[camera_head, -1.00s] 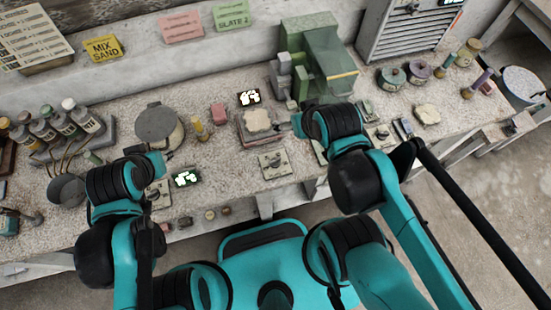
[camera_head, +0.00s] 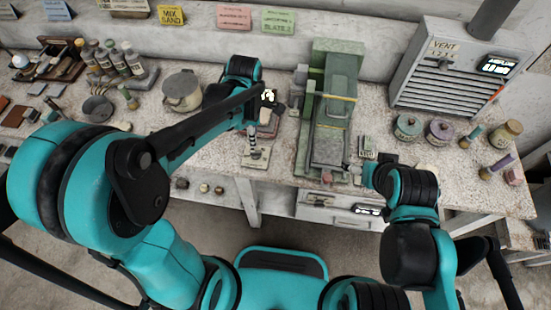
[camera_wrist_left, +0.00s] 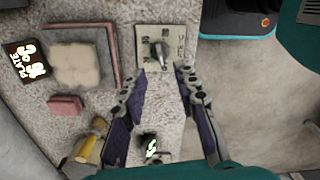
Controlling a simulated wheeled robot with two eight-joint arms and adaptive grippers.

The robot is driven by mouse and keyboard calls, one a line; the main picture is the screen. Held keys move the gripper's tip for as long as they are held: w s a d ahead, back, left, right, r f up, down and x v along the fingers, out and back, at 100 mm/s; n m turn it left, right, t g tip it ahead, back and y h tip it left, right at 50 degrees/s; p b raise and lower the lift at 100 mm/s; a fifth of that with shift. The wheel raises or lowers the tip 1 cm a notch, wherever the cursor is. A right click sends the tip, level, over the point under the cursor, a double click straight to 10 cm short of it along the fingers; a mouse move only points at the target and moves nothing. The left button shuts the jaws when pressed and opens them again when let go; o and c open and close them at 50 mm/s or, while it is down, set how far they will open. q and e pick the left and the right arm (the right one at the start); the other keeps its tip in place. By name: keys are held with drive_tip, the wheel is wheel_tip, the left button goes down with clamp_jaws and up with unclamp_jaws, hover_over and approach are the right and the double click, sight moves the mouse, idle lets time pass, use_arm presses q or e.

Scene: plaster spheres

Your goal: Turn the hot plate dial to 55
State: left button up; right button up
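The hot plate dial is a dark knob (camera_wrist_left: 161,50) on a pale square plate (camera_wrist_left: 148,38) with printed marks; the plate also shows in the head view (camera_head: 257,160). My left gripper (camera_wrist_left: 162,72) is open, its two fingers pointing at the dial, with the knob just ahead of the gap. In the head view my left gripper (camera_head: 253,140) is above the dial plate. The hot plate (camera_wrist_left: 105,35) carries a beige slab (camera_wrist_left: 75,64).
A green machine (camera_head: 335,85) stands right of the dial. A pot (camera_head: 182,92) and bottles stand at left. A pink block (camera_wrist_left: 65,105) and a yellow-handled tool (camera_wrist_left: 88,145) lie near the left gripper. A vent unit (camera_head: 445,80) is at back right.

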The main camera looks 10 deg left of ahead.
sight(256, 152)
use_arm(q)
drive_tip(key=shift+d+f, duration=0.1)
drive_tip(key=shift+f, duration=0.3)
wheel_tip(256, 152, down, 7)
drive_tip(key=b, duration=0.3)
drive_tip(key=shift+w+f, duration=0.1)
drive_tip(key=shift+f, duration=0.1)
clamp_jaws()
